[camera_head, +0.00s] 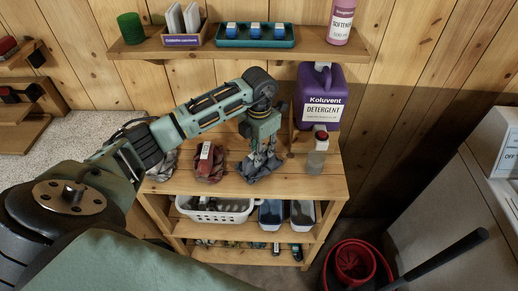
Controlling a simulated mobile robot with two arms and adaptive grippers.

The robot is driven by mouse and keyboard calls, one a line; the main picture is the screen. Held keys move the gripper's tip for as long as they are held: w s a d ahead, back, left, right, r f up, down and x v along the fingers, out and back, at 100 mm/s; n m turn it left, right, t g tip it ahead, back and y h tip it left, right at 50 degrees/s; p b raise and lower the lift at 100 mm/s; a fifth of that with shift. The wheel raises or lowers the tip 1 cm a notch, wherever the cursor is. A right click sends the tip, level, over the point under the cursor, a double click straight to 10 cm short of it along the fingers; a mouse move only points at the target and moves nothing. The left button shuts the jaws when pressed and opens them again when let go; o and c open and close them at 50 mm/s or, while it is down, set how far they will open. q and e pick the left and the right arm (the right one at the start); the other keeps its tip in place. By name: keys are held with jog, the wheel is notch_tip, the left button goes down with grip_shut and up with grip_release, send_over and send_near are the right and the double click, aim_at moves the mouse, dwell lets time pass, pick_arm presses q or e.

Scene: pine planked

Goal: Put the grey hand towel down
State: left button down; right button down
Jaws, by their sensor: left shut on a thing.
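My left gripper (264,160) reaches down over the wooden table (320,187) and is shut on the grey hand towel (252,172). The towel is bunched and dark grey-blue, at or just above the tabletop; the fingers hide part of it, and I cannot tell how much of it touches the wood. My right gripper is not in view.
A red bundle (209,164) sits left of the towel, with a grey cloth (162,165) beyond it, partly behind my arm. A purple detergent jug (319,98) and small container (316,160) stand right. A white basket (215,213) is below; a red bucket (356,266) is on the floor.

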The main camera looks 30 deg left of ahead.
pick_arm(q)
jog(key=shift+f, duration=0.15)
jog(key=c, duration=1.4)
grip_release()
jog(key=shift+c, duration=0.2)
jog(key=shift+r, duration=0.45)
notch_tip(320, 180, up, 12)
jog(key=b, duration=0.4)
jog(key=shift+f, duration=0.25)
